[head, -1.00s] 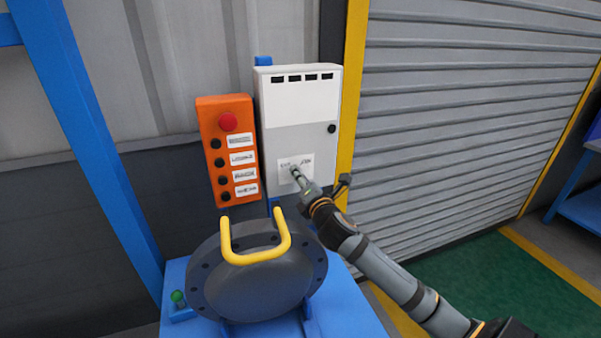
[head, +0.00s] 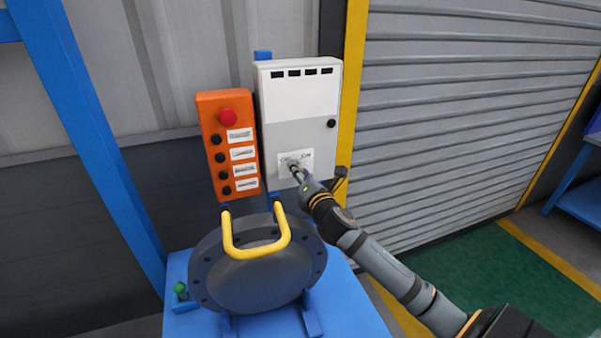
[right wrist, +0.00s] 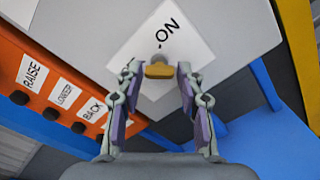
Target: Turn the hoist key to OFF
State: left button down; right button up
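The hoist key (right wrist: 158,70) is a small brass-yellow key in the white label plate (right wrist: 185,40) on the light grey control box (head: 300,110). In the right wrist view "ON" is readable on the plate; the rest of its lettering is hidden or out of frame. My right gripper (right wrist: 157,75) is open, with one fingertip on each side of the key and a visible gap to both. In the head view the right gripper (head: 292,166) covers the key in front of the plate. My left gripper is not in view.
An orange button box (head: 228,148) with a red button (head: 228,117) and several black buttons hangs left of the control box. Below is a dark flanged shell (head: 258,275) with a yellow handle (head: 256,252) on a blue stand (head: 350,310). A roller shutter (head: 470,110) stands right.

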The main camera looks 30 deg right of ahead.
jog(key=shift+o, duration=0.8)
jog(key=v, duration=0.7)
jog(key=shift+s, duration=0.25)
